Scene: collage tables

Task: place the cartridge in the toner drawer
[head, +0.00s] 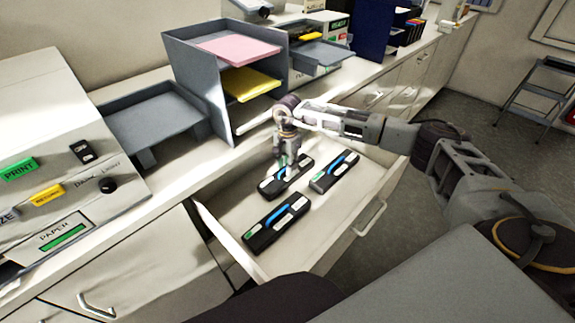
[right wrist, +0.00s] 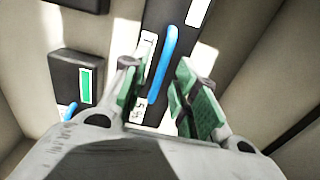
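Three black cartridges with blue strips and pale labels lie in the open white drawer (head: 345,222): one under my right gripper (head: 287,163), one to its right (head: 335,172), and one nearer the front (head: 276,223). My right gripper points down, low over the first cartridge (head: 272,188). In the right wrist view its green-padded fingers (right wrist: 158,98) are apart, with that cartridge's blue strip (right wrist: 165,62) showing between them. Whether the pads touch the cartridge cannot be told. Another cartridge (right wrist: 78,78) shows at left. My left gripper is out of view.
A grey stacked tray rack (head: 195,85) holds pink and yellow paper behind the drawer. A printer-like machine (head: 50,150) stands on the counter at left. A grey step stool (head: 540,95) stands at far right. The drawer's front right part is clear.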

